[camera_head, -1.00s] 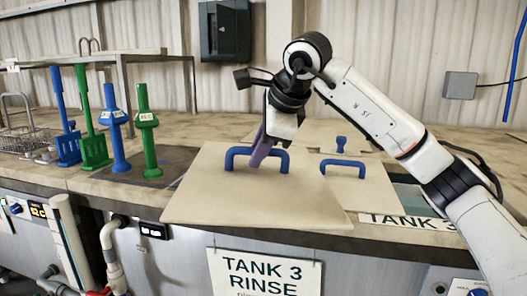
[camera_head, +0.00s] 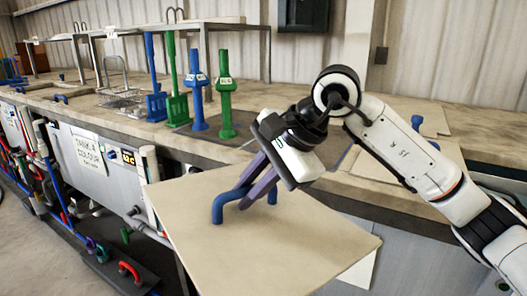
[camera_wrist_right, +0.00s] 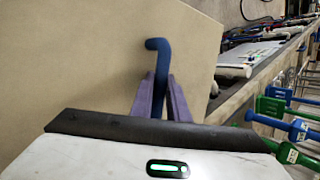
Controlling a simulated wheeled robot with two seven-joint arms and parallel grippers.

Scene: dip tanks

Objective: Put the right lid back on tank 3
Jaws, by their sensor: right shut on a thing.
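My right gripper (camera_head: 258,188) is shut on the blue handle (camera_head: 218,207) of a large beige lid (camera_head: 300,245). The lid hangs in front of the counter, tilted, its far corner near the counter edge. In the right wrist view, the purple fingers (camera_wrist_right: 160,95) close around the bent handle (camera_wrist_right: 157,45), with the lid's flat face (camera_wrist_right: 80,60) behind. The tank 3 sign's wording is hidden; a white corner (camera_head: 362,272) shows below the lid. The tank's opening is largely hidden by the lid and my arm. My left gripper is out of view.
Blue and green tools (camera_head: 225,95) stand upright on a dark patch behind the gripper. A wire basket (camera_head: 118,88) sits farther left. Another lid (camera_head: 405,108) with blue handles lies right, partly behind my arm. Pipes and a dark floor tray (camera_head: 105,262) are lower left.

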